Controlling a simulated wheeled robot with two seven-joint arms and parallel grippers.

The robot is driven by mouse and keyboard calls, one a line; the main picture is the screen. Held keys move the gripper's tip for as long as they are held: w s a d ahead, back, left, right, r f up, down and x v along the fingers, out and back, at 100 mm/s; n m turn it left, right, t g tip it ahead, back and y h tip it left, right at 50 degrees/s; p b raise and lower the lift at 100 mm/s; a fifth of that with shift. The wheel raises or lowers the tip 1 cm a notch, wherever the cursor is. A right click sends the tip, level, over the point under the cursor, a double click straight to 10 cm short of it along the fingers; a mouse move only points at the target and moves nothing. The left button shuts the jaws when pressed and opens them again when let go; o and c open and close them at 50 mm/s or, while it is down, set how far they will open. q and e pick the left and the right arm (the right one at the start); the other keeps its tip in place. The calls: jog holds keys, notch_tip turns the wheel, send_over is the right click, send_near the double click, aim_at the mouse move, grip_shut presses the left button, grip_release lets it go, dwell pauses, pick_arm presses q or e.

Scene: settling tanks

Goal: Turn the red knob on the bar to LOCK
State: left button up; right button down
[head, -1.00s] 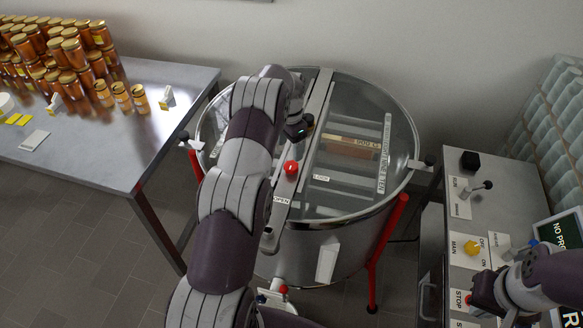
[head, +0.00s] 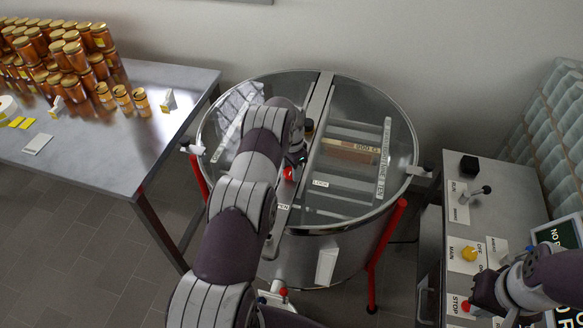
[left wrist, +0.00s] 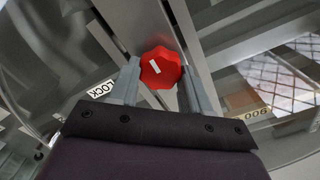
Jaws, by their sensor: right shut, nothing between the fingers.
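The red knob (head: 288,174) sits on the metal bar (head: 318,100) across the round tank's clear lid. In the left wrist view the red knob (left wrist: 160,68) shows a short white mark, and the LOCK label (left wrist: 102,88) is to its left. My left gripper (left wrist: 160,75) is open, with its fingers on either side of the knob; whether they touch it I cannot tell. In the head view my left gripper (head: 296,160) partly hides the knob. The LOCK label (head: 320,183) is right of the bar. My right gripper (head: 476,298) is shut and empty by the STOP label.
A steel table (head: 120,140) with honey jars (head: 70,60) stands at the left. A control bench (head: 500,190) with a yellow knob (head: 469,254) and a lever (head: 480,191) is at the right. The tank lid (head: 345,210) has open space right of the bar.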

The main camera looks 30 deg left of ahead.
pick_arm(q)
jog(key=shift+a+f+n+b, duration=0.1)
jog(key=shift+n+b, duration=0.3)
jog(key=shift+b, duration=0.45)
jog(key=n+b, duration=0.4)
jog(key=b, duration=0.1)
jog(key=shift+f, duration=0.1)
jog(key=n+b, duration=0.2)
jog(key=n, duration=0.1)
jog(key=shift+n+b, duration=0.3)
jog(key=shift+n, duration=0.1)
jog(key=shift+r+n+b, duration=0.25)
jog(key=shift+n+b, duration=0.05)
jog(key=shift+n, duration=0.6)
jog(key=shift+a+n, duration=0.1)
jog(key=shift+n, duration=0.8)
jog(key=n, duration=0.5)
jog(key=shift+r+n, duration=0.1)
jog(key=shift+n, duration=0.2)
jog(key=o, duration=1.1)
jog(key=shift+c, duration=0.2)
jog(key=shift+s, duration=0.15)
